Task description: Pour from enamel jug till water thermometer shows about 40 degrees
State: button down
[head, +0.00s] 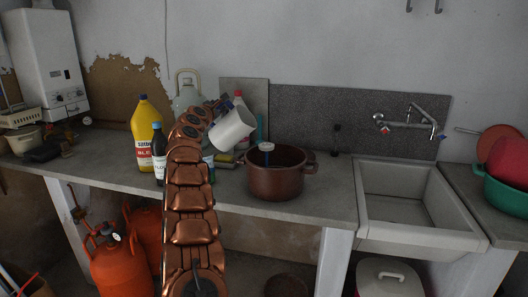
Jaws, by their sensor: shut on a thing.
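The white enamel jug (232,128) is in the air, tilted, above and to the left of a brown pot (277,182) on the counter. My gripper (212,113) is shut on the jug from its left side; its fingers are small here and partly hidden by the jug and my arm. The water inside the pot cannot be made out, and no stream from the jug is visible.
A sink (421,235) with a tap (410,124) lies to the right.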

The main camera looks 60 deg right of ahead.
jog(key=shift+w+a+r+n+p, duration=0.15)
jog(key=shift+w+r+n+p, duration=0.2)
jog(key=shift+r+p, duration=0.25)
jog(key=shift+w+a+r+n+p, duration=0.15)
jog(key=shift+w+r+n+p, duration=0.1)
jog(key=shift+r+n+p, duration=0.3)
jog(key=shift+f+b, duration=0.2)
jog(key=shift+b, duration=0.1)
jog(key=shift+w+a+r+n+p, duration=0.1)
jog(key=shift+w+r+n+p, duration=0.25)
jog(key=shift+p, duration=0.4)
jog(key=w+n+p, duration=0.1)
jog(key=w+a+n+p, duration=0.1)
jog(key=p, duration=0.1)
jog(key=w+n+p, duration=0.1)
jog(key=p, duration=0.1)
jog(key=shift+w+a+r, duration=0.25)
jog(key=shift+a+r, duration=0.05)
jog(key=shift+a, duration=0.05)
jog(key=shift+w+a+f+n, duration=0.2)
jog(key=shift+w+n, duration=0.25)
jog(key=shift+n, duration=0.25)
jog(key=shift+w+a+f+n, duration=0.1)
jog(key=shift+w+a+n, duration=0.15)
jog(key=shift+w+n, duration=0.35)
jog(key=shift+w+a+f+n, duration=0.2)
jog(key=shift+w+n, duration=0.1)
jog(key=shift+n, duration=0.55)
